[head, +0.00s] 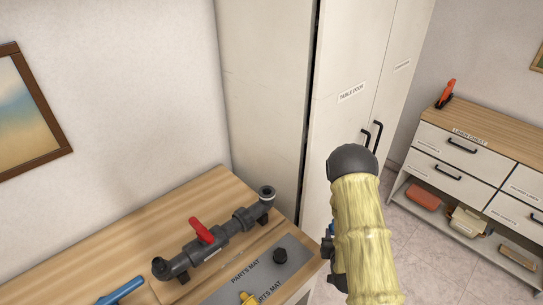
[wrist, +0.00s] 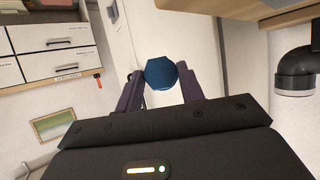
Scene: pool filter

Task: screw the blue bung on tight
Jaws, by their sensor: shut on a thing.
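The blue bung (wrist: 161,73) is held between the two fingertips of my gripper (wrist: 161,78) in the wrist view, with its faceted blue body showing. My gripper is shut on it, in the air and apart from the pipework. In the head view my gripper (head: 328,248) is mostly hidden behind my sleeved arm, just right of the table edge. A dark grey pipe assembly (head: 222,235) with a red valve handle (head: 201,230) lies on the wooden table. Its upturned right end (head: 267,192) shows an open mouth. A dark pipe elbow (wrist: 297,63) shows at the right in the wrist view.
A grey parts mat (head: 290,262) on the table (head: 120,262) holds a black cap (head: 280,256) and a yellow part (head: 248,298). A blue-handled tool (head: 122,291) lies at the left. A tall cabinet (head: 265,90) stands behind; a drawer chest (head: 480,165) stands right.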

